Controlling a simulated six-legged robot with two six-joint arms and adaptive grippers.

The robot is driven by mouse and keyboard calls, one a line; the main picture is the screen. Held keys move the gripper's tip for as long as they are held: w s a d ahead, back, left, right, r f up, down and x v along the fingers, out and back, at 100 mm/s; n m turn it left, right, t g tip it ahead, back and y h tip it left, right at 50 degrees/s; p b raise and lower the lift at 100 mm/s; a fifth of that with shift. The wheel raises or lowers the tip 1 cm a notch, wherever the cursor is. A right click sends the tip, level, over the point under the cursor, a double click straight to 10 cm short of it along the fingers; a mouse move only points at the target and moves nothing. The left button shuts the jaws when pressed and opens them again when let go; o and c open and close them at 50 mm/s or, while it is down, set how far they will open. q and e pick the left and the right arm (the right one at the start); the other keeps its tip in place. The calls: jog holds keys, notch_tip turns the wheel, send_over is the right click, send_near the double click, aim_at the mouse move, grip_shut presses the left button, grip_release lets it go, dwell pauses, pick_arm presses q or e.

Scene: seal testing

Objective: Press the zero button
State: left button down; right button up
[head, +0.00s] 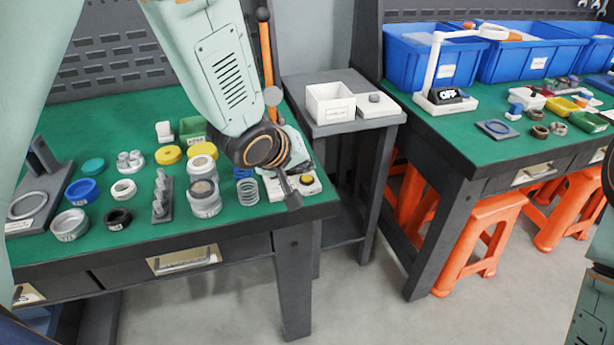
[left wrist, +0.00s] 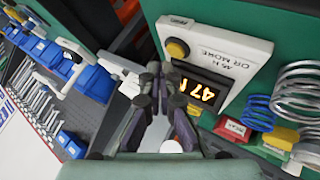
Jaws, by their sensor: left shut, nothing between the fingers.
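A small white tester panel (head: 309,187) sits at the right end of the left green bench. A round yellow button (head: 306,180) shows on it. In the left wrist view the panel (left wrist: 233,44) carries the yellow button (left wrist: 177,48) in one corner, a lit display (left wrist: 205,92) with orange digits, partly covered, and the print "OR MORE". My left gripper (head: 291,196) is shut and empty, low over the panel's near side. In the left wrist view its fingertips (left wrist: 163,72) overlap the panel beside the display, apart from the button in the picture; contact cannot be told. My right gripper is out of view.
A blue spring (head: 243,174) and a steel spring (head: 247,192) stand left of the panel. Several rings and jars crowd the bench further left.

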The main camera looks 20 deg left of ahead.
aim_at(304, 180)
pick_arm(q)
jog(key=shift+f, duration=0.15)
jog(key=shift+f, duration=0.3)
jog(key=shift+f, duration=0.4)
dwell(0.9)
jog(key=shift+r, duration=0.1)
jog(key=shift+r+p, duration=0.75)
jog(key=shift+p, duration=0.35)
notch_tip(304, 180, up, 5)
jog(key=p, duration=0.6)
